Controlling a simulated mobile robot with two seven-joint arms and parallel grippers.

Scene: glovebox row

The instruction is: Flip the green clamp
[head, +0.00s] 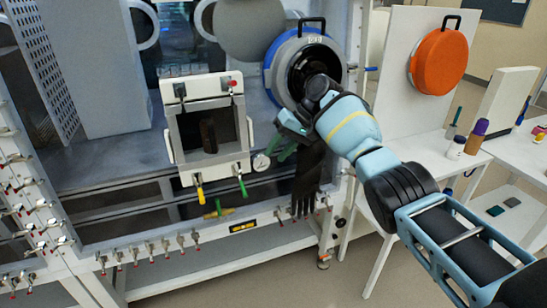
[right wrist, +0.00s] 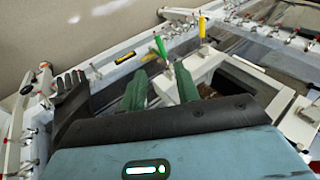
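The green clamp (head: 242,187) is at the lower right corner of the square hatch frame (head: 243,130), its handle hanging downward in the head view. It also shows in the right wrist view (right wrist: 161,46), beyond the gripper's fingertips. My right gripper (head: 277,148) is just right of the hatch and above the clamp in the head view. Its two green fingers (right wrist: 161,78) are spread apart with no clamp between them. The fingers appear apart from the green handle. My left gripper is in neither view.
A yellow clamp (head: 199,192) is at the hatch's lower left. A black glove (head: 307,180) hangs below the blue-rimmed port (head: 272,72). Several small valves (head: 150,248) line the lower rail.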

